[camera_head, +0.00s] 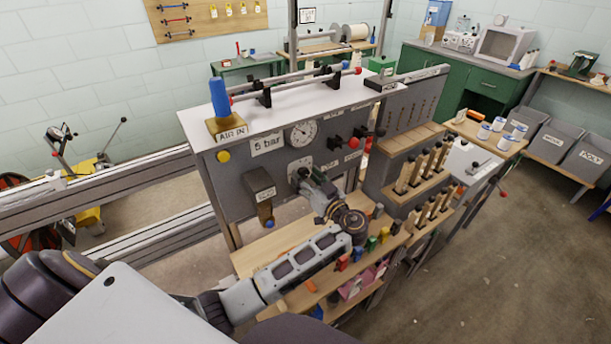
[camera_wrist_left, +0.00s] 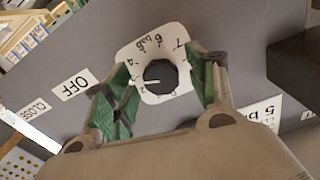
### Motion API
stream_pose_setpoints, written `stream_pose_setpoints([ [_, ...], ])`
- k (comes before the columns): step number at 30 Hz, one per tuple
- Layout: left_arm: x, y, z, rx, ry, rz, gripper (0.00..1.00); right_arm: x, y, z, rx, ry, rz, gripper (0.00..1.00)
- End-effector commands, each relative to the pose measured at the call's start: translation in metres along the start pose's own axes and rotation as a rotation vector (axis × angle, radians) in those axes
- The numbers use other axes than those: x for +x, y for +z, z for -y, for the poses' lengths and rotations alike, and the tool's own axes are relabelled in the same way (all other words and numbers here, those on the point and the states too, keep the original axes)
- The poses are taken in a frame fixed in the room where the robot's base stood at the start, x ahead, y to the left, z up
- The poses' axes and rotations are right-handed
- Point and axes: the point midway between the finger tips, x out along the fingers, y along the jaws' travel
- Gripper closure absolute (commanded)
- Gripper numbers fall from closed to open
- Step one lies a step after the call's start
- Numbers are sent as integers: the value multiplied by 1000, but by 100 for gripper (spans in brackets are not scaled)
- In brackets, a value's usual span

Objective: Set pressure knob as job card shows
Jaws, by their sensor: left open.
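The black pressure knob (camera_wrist_left: 160,77) sits on a white dial plate (camera_wrist_left: 143,53) marked up to 7, with "6 bar" lettered on it. Its white pointer mark lies near the 2. My left gripper (camera_wrist_left: 160,82) is open, with a green-padded finger on either side of the knob; a gap shows on both sides. In the head view my left gripper (camera_head: 308,184) is at the grey panel and hides most of the knob. The job card (camera_head: 267,145) reads "5 bar" and also shows in the left wrist view (camera_wrist_left: 262,112). My right gripper is not in view.
A round gauge (camera_head: 302,133) is above the knob; its needle is too small to read. A wooden ledge (camera_head: 262,252) with coloured pieces lies below. A blue-topped AIR IN fitting (camera_head: 220,100) stands at the top left corner.

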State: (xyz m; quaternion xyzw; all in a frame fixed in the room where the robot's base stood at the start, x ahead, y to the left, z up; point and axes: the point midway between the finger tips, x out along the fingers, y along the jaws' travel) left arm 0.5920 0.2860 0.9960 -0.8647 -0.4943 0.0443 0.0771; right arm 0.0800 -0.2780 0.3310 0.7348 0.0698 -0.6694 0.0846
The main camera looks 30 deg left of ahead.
Motion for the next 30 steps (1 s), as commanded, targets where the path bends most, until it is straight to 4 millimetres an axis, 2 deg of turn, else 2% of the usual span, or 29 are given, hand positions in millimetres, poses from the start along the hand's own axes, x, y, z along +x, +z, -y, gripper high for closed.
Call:
stream_pose_setpoints([
  [6, 8, 0, 0, 0, 0, 0, 43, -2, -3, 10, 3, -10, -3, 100],
  [14, 8, 0, 0, 0, 0, 0, 43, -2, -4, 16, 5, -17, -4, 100],
  [24, 8, 0, 0, 0, 0, 0, 87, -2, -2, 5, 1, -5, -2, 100],
  [30, 8, 0, 0, 5, 0, 0, 89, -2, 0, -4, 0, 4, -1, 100],
])
